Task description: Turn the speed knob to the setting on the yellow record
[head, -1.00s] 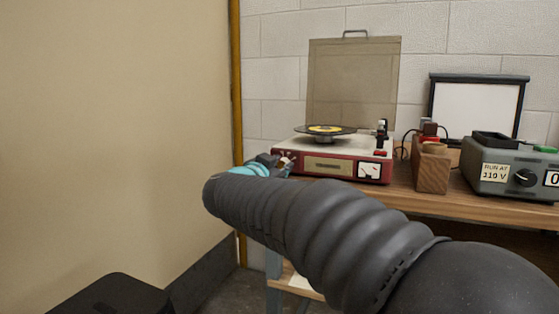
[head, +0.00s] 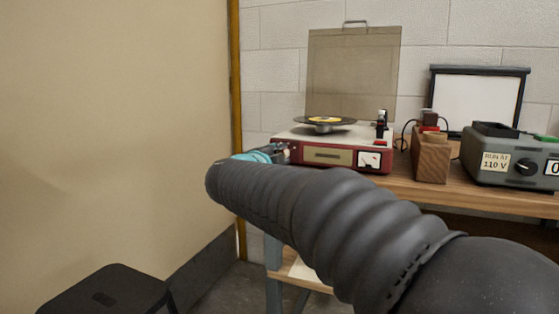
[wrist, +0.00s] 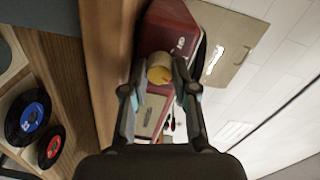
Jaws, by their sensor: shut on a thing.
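The record player (head: 350,170) is a red case with a cream top on the wooden bench. A black record with a yellow label (head: 325,120) lies on its platter; I cannot read the label. My gripper (head: 281,151) is at the left end of the player's front. In the wrist view my gripper (wrist: 160,75) is shut on a round, yellowish speed knob (wrist: 159,74), one finger on each side. The knob's markings and setting are too small to read. The fingers and arm hide part of the front panel.
A clear lid (head: 352,75) stands open behind the player. A wooden block (head: 431,160) and a grey voltage box (head: 510,163) stand to the right. Records with blue (wrist: 31,117) and red (wrist: 53,148) labels show in the wrist view. A wall (head: 120,120) is close on the left.

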